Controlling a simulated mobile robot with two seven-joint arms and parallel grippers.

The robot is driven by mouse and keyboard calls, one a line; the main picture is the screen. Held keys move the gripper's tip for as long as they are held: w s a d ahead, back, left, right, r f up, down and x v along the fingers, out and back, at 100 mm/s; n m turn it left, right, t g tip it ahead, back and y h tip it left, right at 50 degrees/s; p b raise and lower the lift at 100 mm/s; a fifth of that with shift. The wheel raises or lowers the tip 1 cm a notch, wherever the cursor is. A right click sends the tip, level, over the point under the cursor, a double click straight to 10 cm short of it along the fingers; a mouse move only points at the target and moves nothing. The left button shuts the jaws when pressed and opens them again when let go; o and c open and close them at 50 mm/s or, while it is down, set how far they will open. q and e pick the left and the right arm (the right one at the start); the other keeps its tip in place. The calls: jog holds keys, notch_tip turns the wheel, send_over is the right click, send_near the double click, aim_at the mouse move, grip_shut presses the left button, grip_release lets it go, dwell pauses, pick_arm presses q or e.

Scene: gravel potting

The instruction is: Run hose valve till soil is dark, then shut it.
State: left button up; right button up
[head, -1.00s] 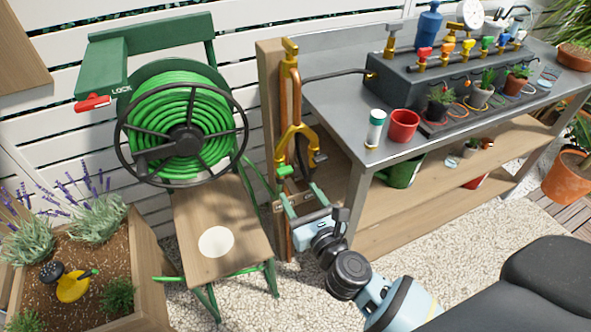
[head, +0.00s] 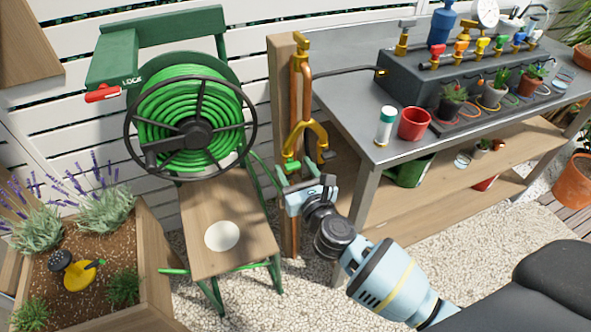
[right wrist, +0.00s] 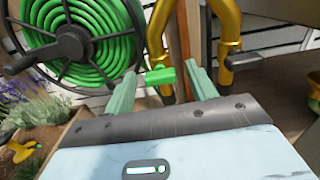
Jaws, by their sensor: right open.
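A brass forked hose valve (head: 305,135) is mounted on a copper pipe at the wooden post. A green lever (head: 291,166) is on its left outlet and a dark lever (head: 327,155) on its right. My right gripper (head: 304,182) is just below the valve, open. In the right wrist view the green lever (right wrist: 158,75) shows between the tips of its spread fingers; I cannot tell whether they touch it. The soil (head: 105,245) in the wooden planter at lower left looks medium brown. My left gripper is not in view.
A green hose reel (head: 190,135) with a red-tipped lock lever (head: 103,94) stands left of the post. A metal bench (head: 345,85) with a cup (head: 414,124) and a manifold box is close on the right.

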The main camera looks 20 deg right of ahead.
jog(key=c, duration=1)
